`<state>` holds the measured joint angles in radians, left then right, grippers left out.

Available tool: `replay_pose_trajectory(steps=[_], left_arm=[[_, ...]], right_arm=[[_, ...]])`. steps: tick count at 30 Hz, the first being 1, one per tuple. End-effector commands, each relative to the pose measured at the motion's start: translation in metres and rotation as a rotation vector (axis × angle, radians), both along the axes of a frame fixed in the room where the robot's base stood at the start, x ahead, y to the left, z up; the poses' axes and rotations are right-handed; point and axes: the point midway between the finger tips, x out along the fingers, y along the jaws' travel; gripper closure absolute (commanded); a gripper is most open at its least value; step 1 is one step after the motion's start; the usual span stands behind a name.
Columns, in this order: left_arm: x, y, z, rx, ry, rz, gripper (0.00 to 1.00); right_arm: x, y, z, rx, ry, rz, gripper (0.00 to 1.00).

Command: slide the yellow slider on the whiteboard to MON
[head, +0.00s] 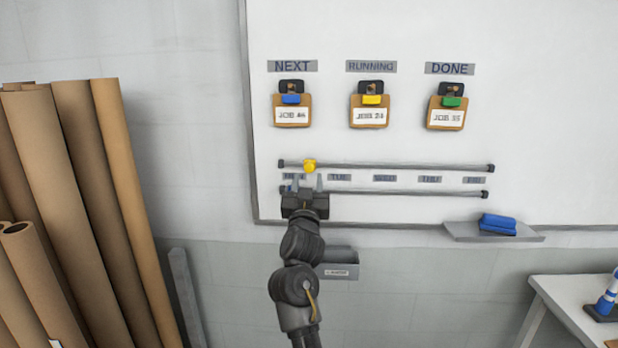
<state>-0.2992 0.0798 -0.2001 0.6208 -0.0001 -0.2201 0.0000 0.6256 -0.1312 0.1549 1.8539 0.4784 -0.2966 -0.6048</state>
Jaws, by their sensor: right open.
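The yellow slider (309,166) sits near the left end of the upper dark rail (400,167) on the whiteboard (560,130). A row of small day labels runs below this rail. The leftmost label (289,176) is partly covered by a finger and cannot be read; the slider is slightly right of it. My right gripper (307,184) is open, with its two fingers pointing up at the board just below the slider. The slider is roughly in line with the gap between them. I cannot tell whether a finger touches it. My left gripper is out of view.
A second rail (400,192) runs below the labels, partly behind my right gripper. Job cards hang above. A ledge with a blue eraser (497,224) is at right, a grey bin (340,264) below the board. Tall cardboard tubes (70,150) stand at left.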

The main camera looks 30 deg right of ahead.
Motion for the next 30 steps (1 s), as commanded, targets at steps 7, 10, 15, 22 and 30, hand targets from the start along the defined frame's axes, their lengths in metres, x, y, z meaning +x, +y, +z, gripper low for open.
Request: replay_pose_trajectory(steps=[7, 10, 15, 22, 30], left_arm=[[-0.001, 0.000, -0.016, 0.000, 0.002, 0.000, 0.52], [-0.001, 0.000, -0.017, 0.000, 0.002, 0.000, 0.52], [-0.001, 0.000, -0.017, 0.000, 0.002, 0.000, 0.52], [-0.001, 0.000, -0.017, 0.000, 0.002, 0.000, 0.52], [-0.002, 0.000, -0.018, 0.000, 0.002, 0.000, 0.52]], right_arm=[[-0.031, 0.023, -0.018, 0.001, -0.001, -0.001, 0.58], [-0.037, 0.028, -0.020, 0.000, 0.000, -0.001, 0.58], [-0.040, 0.030, -0.021, 0.000, 0.000, -0.001, 0.58], [-0.039, 0.030, -0.022, -0.001, 0.003, 0.000, 0.58], [0.015, 0.069, -0.159, -0.039, 0.266, 0.137, 0.58]])
